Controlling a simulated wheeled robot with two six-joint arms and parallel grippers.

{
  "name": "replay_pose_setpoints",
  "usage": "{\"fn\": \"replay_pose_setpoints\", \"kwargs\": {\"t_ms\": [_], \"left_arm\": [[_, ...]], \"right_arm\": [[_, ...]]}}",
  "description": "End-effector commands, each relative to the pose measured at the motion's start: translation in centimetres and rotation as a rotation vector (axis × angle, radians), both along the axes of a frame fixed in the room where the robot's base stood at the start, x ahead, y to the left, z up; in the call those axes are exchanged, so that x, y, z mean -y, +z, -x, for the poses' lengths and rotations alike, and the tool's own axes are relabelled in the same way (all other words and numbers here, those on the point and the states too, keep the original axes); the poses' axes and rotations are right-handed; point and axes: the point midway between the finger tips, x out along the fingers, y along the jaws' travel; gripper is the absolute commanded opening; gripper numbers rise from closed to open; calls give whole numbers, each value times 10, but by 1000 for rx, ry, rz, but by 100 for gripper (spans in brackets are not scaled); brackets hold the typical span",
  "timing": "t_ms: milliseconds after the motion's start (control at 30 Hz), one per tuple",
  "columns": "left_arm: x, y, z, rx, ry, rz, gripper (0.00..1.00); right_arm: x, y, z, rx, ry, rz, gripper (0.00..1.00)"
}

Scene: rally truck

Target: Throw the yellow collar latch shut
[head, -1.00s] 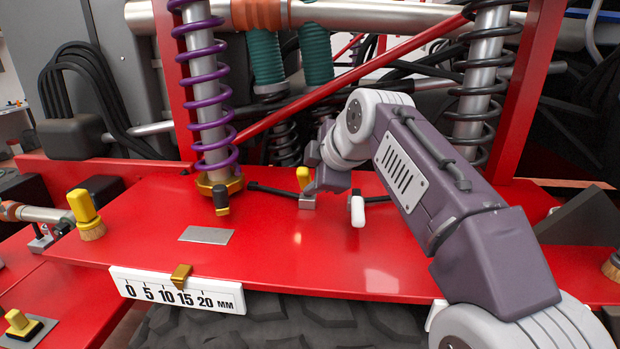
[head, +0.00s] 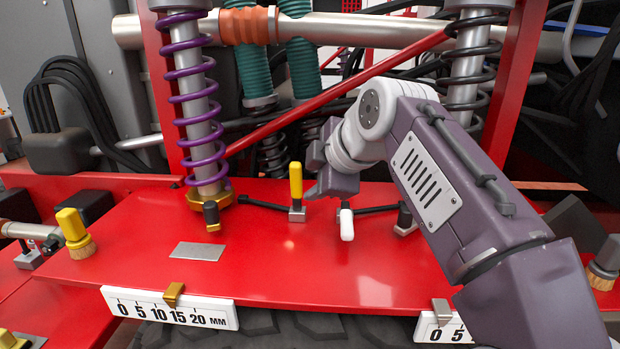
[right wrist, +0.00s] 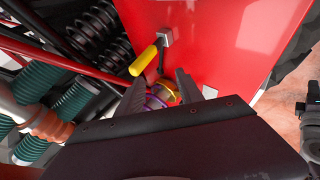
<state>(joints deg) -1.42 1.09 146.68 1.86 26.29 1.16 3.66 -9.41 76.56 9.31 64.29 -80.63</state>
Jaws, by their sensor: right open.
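The yellow collar latch (head: 296,180) stands about upright on a small grey block on the red deck. A black rod runs from the block leftward toward the gold collar (head: 215,196) under the purple spring. My right gripper (head: 314,188) is just right of the latch, with no clear contact. In the right wrist view, the open right gripper (right wrist: 157,92) has nothing between its fingers. The yellow latch handle (right wrist: 143,61) lies just beyond the fingertips there, and the gold collar (right wrist: 168,91) shows behind them. My left gripper is not in view.
A white-tipped lever (head: 346,222) is close to the right of the latch. A black-and-gold peg (head: 211,215) and a yellow knob (head: 74,228) stand to the left. A red diagonal bar (head: 340,92) crosses behind.

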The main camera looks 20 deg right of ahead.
Motion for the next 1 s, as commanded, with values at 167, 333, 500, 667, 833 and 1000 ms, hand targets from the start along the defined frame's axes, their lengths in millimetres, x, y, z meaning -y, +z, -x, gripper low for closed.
{"fn": "replay_pose_setpoints", "kwargs": {"t_ms": [167,333,500,667,833,1000], "left_arm": [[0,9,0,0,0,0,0],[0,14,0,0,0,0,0],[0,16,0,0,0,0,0],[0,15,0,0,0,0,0],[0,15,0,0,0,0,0],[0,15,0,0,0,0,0]], "right_arm": [[2,13,11,0,0,0,44],[4,23,21,1,0,1,44],[4,26,26,0,1,1,44],[4,26,26,0,1,1,44],[4,26,26,0,1,1,44],[4,26,25,0,1,1,44]]}}
